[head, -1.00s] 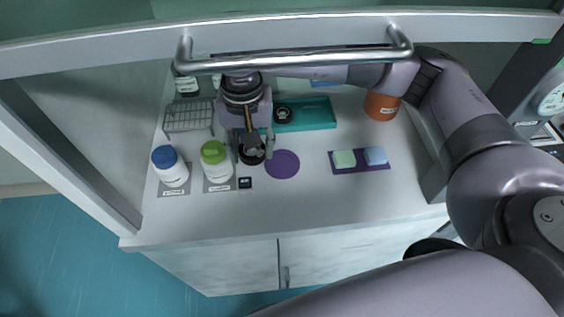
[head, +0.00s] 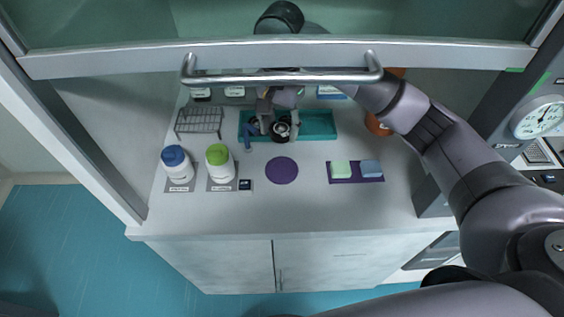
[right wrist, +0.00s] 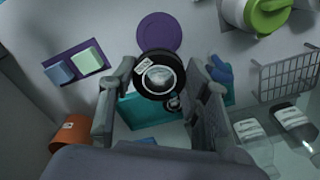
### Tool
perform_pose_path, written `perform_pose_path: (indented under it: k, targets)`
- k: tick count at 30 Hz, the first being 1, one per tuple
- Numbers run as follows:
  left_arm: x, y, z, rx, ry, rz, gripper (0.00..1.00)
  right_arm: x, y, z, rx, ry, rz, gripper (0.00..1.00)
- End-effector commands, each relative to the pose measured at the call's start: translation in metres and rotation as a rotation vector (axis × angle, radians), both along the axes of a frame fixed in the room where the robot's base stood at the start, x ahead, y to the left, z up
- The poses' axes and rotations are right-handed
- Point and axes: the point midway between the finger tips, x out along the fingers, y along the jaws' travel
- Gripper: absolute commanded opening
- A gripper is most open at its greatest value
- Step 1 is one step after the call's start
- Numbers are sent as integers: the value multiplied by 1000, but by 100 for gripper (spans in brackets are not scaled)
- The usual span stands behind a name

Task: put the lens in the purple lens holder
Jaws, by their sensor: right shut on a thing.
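A black-rimmed round piece with a pale glassy centre and a small white tag, which looks like the lens (right wrist: 160,75), is between the fingers of my right gripper (right wrist: 158,100). In the head view my right gripper (head: 276,124) is shut on it, above the teal tray (head: 320,124). A second small round dark piece (right wrist: 173,102) shows behind it in the right wrist view. A flat purple disc (head: 281,171) lies on the table in front of the tray; I cannot tell whether it is the purple lens holder. My left gripper is not in view.
A blue piece (head: 248,135) is at the tray's left end. A wire rack (head: 199,121), blue-capped bottle (head: 175,163) and green-capped bottle (head: 219,162) stand left. A purple mat (head: 356,180) with two blocks lies right. A handled bar (head: 280,77) crosses above.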

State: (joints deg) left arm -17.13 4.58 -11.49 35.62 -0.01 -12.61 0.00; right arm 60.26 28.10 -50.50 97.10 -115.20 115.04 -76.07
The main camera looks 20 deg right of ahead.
Motion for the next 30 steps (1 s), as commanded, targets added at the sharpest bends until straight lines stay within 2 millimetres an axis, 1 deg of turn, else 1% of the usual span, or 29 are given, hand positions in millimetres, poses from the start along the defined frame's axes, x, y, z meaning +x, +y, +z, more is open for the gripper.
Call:
perform_pose_path:
  k: [1,6,10,12,17,25,30]
  targets:
    - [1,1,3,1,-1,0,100,-2,1,-15,2,8,0,16]
    - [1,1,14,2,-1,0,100,-2,0,-57,0,6,-1,16]
    - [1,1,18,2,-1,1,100,-1,0,-81,0,3,0,16]
    - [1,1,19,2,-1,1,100,-1,0,-88,1,1,1,16]
    - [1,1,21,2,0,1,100,0,0,-99,0,0,0,16]
    - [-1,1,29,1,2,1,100,-1,0,-135,0,1,1,16]
    - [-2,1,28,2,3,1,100,0,0,-138,0,-3,2,16]
